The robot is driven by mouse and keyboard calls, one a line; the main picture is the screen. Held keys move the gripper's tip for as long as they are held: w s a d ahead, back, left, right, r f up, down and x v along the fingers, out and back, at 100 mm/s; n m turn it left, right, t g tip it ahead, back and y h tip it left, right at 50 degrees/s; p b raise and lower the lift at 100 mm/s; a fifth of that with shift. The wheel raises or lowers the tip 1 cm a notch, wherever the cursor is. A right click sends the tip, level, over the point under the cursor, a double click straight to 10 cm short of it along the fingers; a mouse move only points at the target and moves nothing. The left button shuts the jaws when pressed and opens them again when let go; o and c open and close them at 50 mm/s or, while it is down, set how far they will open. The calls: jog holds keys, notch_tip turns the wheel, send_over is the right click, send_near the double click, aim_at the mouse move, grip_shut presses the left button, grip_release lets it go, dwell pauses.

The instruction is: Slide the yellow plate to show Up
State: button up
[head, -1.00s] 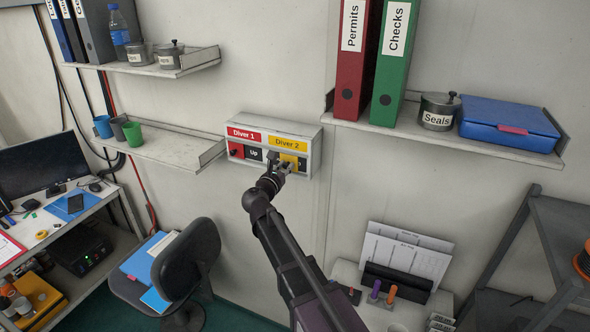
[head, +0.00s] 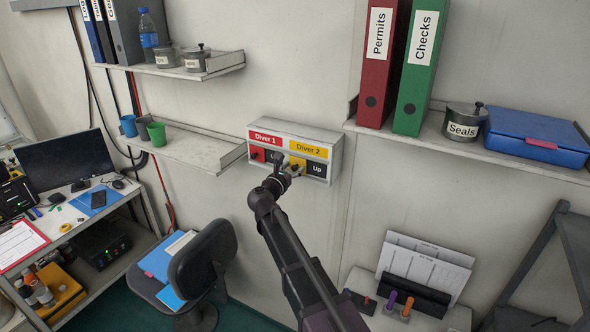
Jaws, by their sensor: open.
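The diver panel (head: 336,160) is a white box on the wall. Its left half has a red Diver 1 label (head: 265,138) and a red plate (head: 257,154). Its right half has a yellow Diver 2 label (head: 308,149). Below that label the yellow plate (head: 298,161) sits at the left of its slot, partly hidden by my gripper. A dark field reading Up (head: 317,169) shows to its right. My gripper (head: 290,171) is open at the yellow plate's lower front; I cannot tell whether it touches it.
A shelf with binders (head: 378,65) and a blue case (head: 536,137) is at upper right. A chair (head: 205,262) stands below left. The wall beneath the panel is clear.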

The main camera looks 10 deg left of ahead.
jog(key=v, duration=1.2)
dwell(0.5)
jog(key=s+d+f+m+g+h+b, duration=0.1)
jog(key=s+d+f+m+g+b, duration=0.3)
jog(key=d+f+m, duration=0.65)
jog(key=w+d+f+m+g+h+b, duration=0.1)
jog(key=d+f+m+g+b, duration=0.35)
jog(key=d, duration=0.85)
jog(key=s+d+f+m+g+y+b, duration=0.2)
jog(key=s+d+f+m+g+y, duration=0.2)
jog(key=s+f+m, duration=0.3)
jog(key=s+d+f+m+g+y+b, duration=0.3)
jog(key=s+d+f+m, duration=0.4)
jog(key=f+m, duration=0.3)
jog(key=shift+s+f+g+y, duration=0.15)
jog(key=shift+s+g+y, duration=0.05)
jog(key=shift+g+y, duration=0.5)
jog(key=shift+d, duration=0.1)
